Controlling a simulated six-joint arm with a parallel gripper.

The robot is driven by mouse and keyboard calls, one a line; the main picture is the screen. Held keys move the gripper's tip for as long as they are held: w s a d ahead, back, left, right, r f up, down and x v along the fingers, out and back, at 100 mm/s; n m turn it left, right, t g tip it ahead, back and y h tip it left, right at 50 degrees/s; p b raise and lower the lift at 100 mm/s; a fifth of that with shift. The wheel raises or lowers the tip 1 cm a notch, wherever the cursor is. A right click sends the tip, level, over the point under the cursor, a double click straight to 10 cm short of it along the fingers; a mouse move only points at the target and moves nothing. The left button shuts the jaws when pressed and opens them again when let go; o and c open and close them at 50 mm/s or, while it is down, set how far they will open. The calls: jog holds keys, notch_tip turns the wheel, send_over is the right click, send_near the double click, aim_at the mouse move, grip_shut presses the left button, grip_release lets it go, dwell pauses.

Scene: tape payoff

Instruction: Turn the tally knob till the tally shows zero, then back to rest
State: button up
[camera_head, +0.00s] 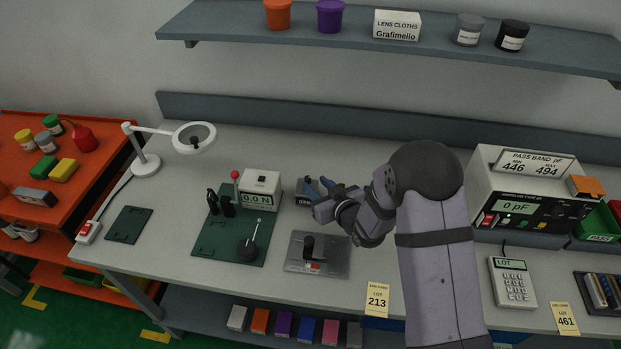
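A small dark grey box (302,197) with a pale marking on its front stands on the workbench (360,290), right of the white force gauge (261,188). It may be the tally; its digits are too small and partly covered to read. My gripper (320,184) reaches in from the right, its dark blue fingers at the box's top and right side. The fingers look spread apart. I cannot tell whether they touch the box. No knob can be made out; that side of the box is hidden behind my gripper.
The gauge reads 0.0 N on a green plate (207,246) with a red-knobbed lever. A grey metal plate (333,262) with a black block lies in front of my gripper. A meter (520,200) and keypad (513,283) stand right; a lamp (147,164) stands left. A shelf (350,45) hangs above.

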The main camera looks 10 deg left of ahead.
aim_at(308, 178)
jog(key=shift+p+x, duration=0.7)
jog(key=shift+x, duration=1.75)
grip_shut()
